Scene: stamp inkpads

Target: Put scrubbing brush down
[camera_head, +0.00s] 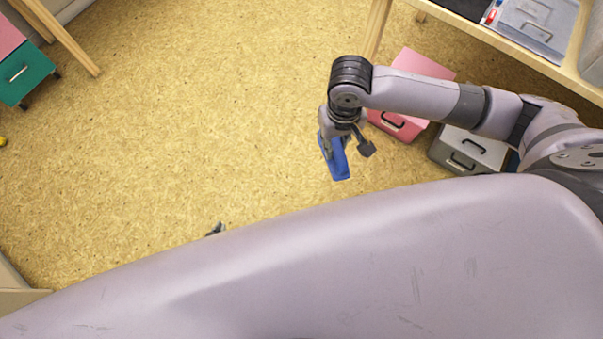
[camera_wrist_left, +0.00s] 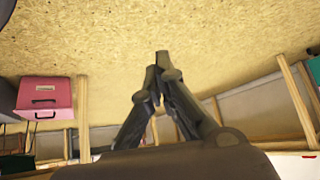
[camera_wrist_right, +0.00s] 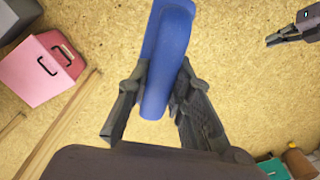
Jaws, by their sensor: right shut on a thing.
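The scrubbing brush (camera_head: 338,162) is blue. It is held above the floor, left of the pink and red box. Only a tip of this gripper (camera_head: 215,230) shows past my body in the head view.
A pink and red box (camera_head: 425,64) and a grey box (camera_head: 470,150) stand on the floor at right. A wooden table (camera_head: 500,35) bears a grey case (camera_head: 532,25). A green drawer box (camera_head: 25,72) is at far left. The middle floor is clear.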

